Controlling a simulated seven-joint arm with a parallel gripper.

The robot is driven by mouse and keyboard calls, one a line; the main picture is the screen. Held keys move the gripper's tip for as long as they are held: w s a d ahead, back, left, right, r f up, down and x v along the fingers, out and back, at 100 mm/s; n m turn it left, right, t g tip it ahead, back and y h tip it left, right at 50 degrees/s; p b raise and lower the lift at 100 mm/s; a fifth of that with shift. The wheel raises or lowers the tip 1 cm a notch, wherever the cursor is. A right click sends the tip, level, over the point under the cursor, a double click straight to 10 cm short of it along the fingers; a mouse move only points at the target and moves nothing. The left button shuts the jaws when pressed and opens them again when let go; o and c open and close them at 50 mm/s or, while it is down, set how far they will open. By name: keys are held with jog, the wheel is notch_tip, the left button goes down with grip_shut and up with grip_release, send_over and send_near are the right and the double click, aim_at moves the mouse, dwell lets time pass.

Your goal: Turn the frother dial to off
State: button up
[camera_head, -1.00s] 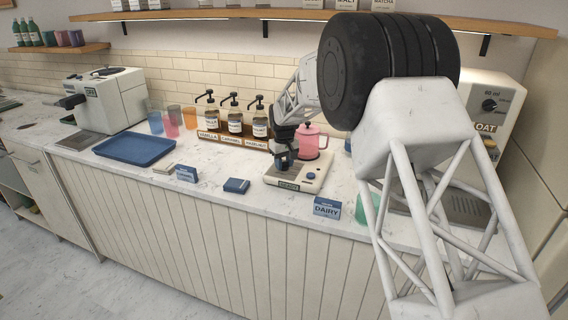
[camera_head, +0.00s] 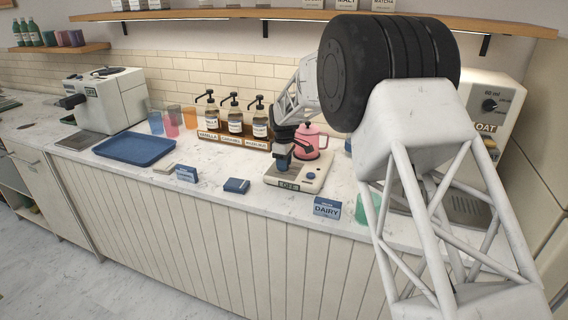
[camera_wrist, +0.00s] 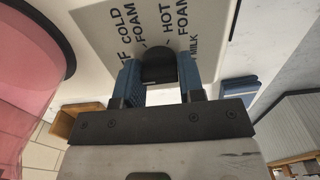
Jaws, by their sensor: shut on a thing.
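The frother is a cream-coloured base (camera_head: 312,181) on the counter, with a pink pitcher (camera_head: 318,138) standing on it. Its front display (camera_head: 289,186) appears to read OFF. My gripper (camera_head: 283,164) comes down over the left part of the base. In the wrist view my gripper's blue fingers (camera_wrist: 159,75) are shut on the round black frother dial (camera_wrist: 158,62), one on each side. Printed labels around the dial read COLD FOAM, HOT FOAM and MILK, plus a partly covered one ending in FF. The dial's pointer cannot be made out. The pink pitcher also shows at left there (camera_wrist: 30,75).
A wooden rack (camera_head: 232,141) of syrup pumps stands behind and left. A blue block (camera_head: 237,186) and a DAIRY box (camera_head: 327,207) lie near the front edge. A green cup (camera_head: 366,210) is right. A blue tray (camera_head: 135,148) sits farther left.

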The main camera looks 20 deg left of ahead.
dwell(0.4)
jog(key=o, duration=0.9)
jog(key=shift+o, duration=0.2)
jog(key=shift+r, duration=3.9)
